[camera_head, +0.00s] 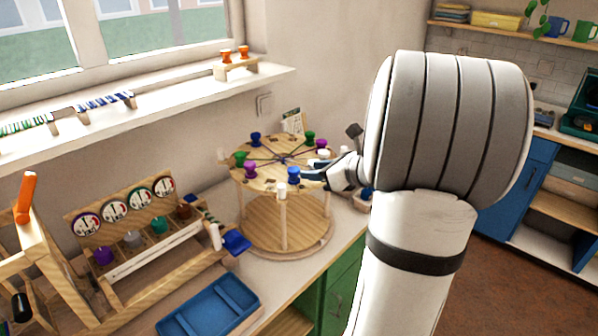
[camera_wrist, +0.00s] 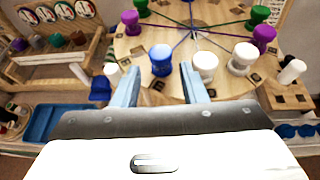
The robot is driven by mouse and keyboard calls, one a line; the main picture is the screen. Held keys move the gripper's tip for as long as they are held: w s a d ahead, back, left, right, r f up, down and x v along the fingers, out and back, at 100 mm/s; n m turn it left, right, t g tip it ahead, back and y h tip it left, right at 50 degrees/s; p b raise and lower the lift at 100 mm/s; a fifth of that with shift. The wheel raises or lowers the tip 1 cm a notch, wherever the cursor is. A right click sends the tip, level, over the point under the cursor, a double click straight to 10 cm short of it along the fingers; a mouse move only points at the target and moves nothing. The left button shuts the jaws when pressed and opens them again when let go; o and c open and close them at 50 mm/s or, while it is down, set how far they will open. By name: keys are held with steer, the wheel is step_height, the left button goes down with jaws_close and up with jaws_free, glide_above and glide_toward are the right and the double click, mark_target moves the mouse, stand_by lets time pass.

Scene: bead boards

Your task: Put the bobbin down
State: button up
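A blue bobbin (camera_head: 293,174) stands upright at the near edge of the round wooden braiding board (camera_head: 270,183). It also shows in the wrist view (camera_wrist: 162,62), just beyond and between my fingertips. My gripper (camera_wrist: 160,72) is open, its two blue-grey fingers apart, with visible gaps on both sides of the bobbin. In the head view my gripper (camera_head: 311,176) is at the board's right front edge, partly hidden by my arm. Several other bobbins stand around the rim, including a white one (camera_wrist: 205,65) close to the right finger and a purple one (camera_wrist: 132,22) to the left.
Coloured threads cross the board's top to its centre. A blue tray (camera_head: 212,306) lies on the counter in front. A wooden rack with round dials (camera_head: 150,270) stands at left. A window shelf (camera_head: 170,108) runs behind. A small wooden stand (camera_wrist: 290,95) is at right.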

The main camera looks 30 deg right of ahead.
steer(key=s+a+f+n+g+y, duration=0.1)
steer(key=s+a+n+g, duration=0.2)
steer(key=s+a+n, duration=0.3)
steer(key=s+a+f+n+g, duration=0.1)
steer(key=s+a+n+g, duration=0.25)
steer(key=a+n, duration=0.45)
steer(key=s+a+f+n+g+h, duration=0.1)
steer(key=s+a+n+h, duration=0.1)
steer(key=s+n, duration=0.3)
steer(key=s+a+n+g+h, duration=0.2)
steer(key=s+a+n+h, duration=0.1)
steer(key=n, duration=0.9)
steer(key=shift+s+a+f+h, duration=0.15)
steer(key=shift+s+f+h, duration=0.35)
steer(key=shift+s, duration=0.65)
steer(key=shift+r, duration=0.15)
